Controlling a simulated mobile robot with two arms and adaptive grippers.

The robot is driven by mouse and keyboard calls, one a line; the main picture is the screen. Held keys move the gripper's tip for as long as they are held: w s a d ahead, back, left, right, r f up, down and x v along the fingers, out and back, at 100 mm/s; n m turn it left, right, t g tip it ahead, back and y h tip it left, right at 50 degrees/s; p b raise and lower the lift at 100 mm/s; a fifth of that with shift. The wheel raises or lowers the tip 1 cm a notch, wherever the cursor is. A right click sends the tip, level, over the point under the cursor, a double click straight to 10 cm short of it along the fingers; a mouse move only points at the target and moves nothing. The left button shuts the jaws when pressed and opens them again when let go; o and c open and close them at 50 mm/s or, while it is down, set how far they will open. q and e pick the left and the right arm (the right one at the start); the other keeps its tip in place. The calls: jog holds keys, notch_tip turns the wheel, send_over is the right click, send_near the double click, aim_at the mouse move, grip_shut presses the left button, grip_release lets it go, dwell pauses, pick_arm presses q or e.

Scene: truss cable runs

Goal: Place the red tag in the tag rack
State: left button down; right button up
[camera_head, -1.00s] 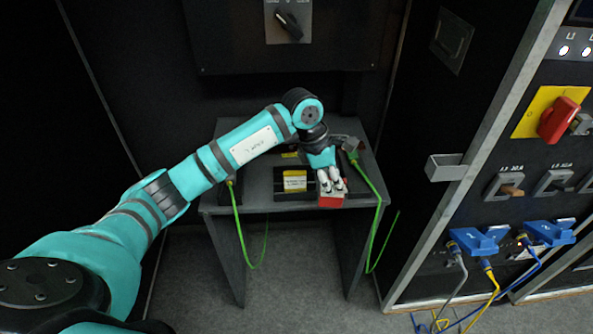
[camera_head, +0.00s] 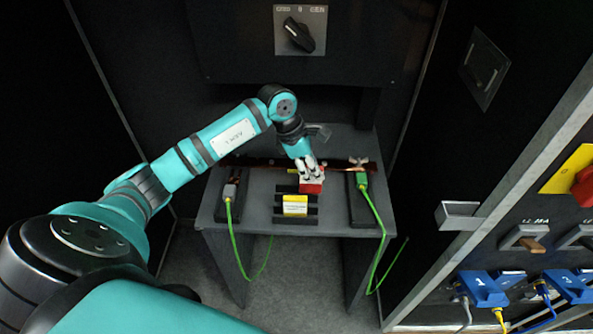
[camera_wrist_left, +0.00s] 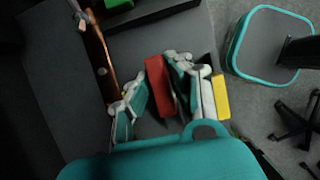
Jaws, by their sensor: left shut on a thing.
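My left gripper (camera_head: 310,175) is shut on the red tag (camera_head: 312,188) and holds it over the table, tilted. The tag also shows as a red block between the two fingers in the left wrist view (camera_wrist_left: 157,86). The tag is just behind and right of the label, close to the rack's back right corner. I cannot tell whether it touches the rack. My right gripper is not in view.
The grey table (camera_head: 238,218) carries a copper bar (camera_head: 258,166) along its back. A grey clamp (camera_head: 230,190) and a green clamp (camera_head: 362,181) with green cables stand on either side of the rack. A dark cabinet with blue plugs (camera_head: 484,288) stands at right.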

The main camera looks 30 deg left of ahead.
pick_arm(q)
jog(key=a+f, duration=0.1)
jog(key=s+a+f+p, duration=0.1)
jog(key=a+f+p, duration=0.1)
jog(key=a, duration=0.1)
jog(key=shift+s+f, duration=0.25)
jog(key=shift+f, duration=0.3)
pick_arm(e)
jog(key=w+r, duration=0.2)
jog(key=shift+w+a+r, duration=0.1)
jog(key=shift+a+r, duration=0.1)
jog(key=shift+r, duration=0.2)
pick_arm(q)
jog(key=c, duration=1.7)
grip_release()
jog(key=o, duration=0.5)
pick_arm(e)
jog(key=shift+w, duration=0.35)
